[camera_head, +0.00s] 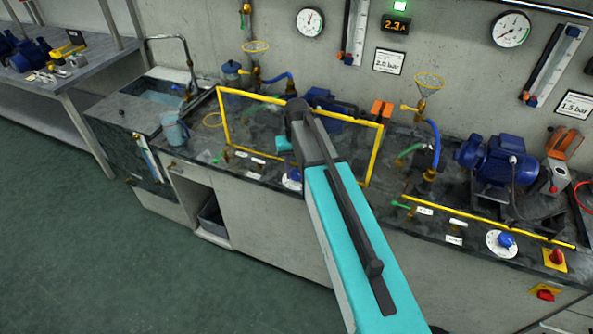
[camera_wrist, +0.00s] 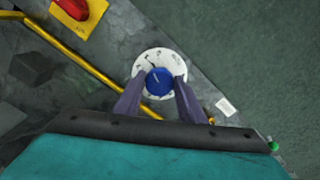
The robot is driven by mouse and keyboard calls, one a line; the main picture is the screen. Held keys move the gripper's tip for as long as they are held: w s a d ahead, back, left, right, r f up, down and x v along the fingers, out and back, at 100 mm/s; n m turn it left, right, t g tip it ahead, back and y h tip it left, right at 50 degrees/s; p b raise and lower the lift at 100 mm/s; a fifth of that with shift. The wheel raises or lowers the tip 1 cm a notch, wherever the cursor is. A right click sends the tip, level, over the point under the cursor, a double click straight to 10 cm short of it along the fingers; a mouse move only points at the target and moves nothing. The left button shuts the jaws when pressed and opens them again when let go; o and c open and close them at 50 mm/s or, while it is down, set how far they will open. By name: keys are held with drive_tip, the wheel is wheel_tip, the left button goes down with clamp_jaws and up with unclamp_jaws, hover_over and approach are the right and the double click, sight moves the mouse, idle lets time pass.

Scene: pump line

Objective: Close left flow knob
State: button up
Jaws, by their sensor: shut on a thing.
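The left flow knob (camera_wrist: 158,82) is blue with a light pointer line and sits on a round white dial plate (camera_wrist: 158,54) in the wrist view. My gripper (camera_wrist: 160,84) is shut on the knob, with one purple finger on each side of it. In the head view the left dial plate (camera_head: 291,184) shows at the front of the bench, beside my arm. My arm and gripper hide much of the knob there.
A yellow frame (camera_head: 222,118) stands behind the dial; its pipe (camera_wrist: 75,55) passes near my fingers. A red switch (camera_wrist: 74,7) on a yellow plate is close by. To the right are a second blue knob (camera_head: 506,240) and a blue motor (camera_head: 497,160).

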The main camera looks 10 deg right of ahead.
sight(296, 173)
drive_tip(key=shift+m, duration=0.3)
drive_tip(key=shift+a+m, duration=0.1)
drive_tip(key=shift+m, duration=2)
drive_tip(key=o, duration=1)
drive_tip(key=shift+o, duration=0.2)
drive_tip(key=shift+r, duration=0.1)
wheel_tip(296, 173, up, 14)
drive_tip(key=b, duration=0.3)
drive_tip(key=shift+f, duration=0.2)
